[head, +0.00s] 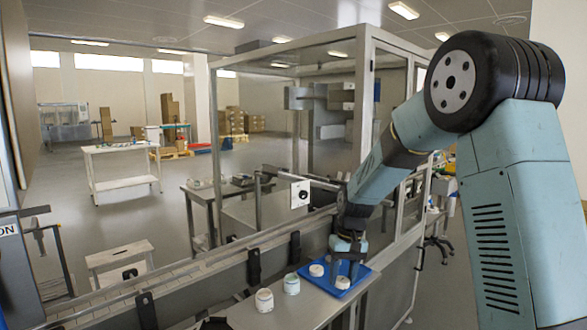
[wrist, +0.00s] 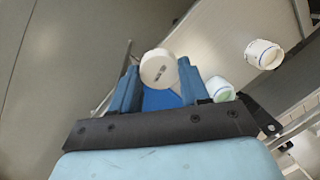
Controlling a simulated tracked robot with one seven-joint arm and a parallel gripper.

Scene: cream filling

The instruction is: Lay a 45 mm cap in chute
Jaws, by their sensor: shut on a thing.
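My gripper (head: 349,264) is over the blue tray (head: 364,270) in the head view. In the wrist view my gripper (wrist: 158,82) is shut on a round white cap (wrist: 158,66), which shows between the blue fingertips. In the head view one white cap (head: 316,270) lies at the left of the tray, and another white cap (head: 342,282) shows just below my fingers; I cannot tell whether that one is the held cap. The cap sizes cannot be read. I cannot make out the chute for certain.
A white jar (head: 264,300) and a pale green-topped jar (head: 291,284) stand on the bench left of the tray. A conveyor (head: 215,270) runs behind the bench. A glazed metal-framed enclosure (head: 290,130) stands behind my arm.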

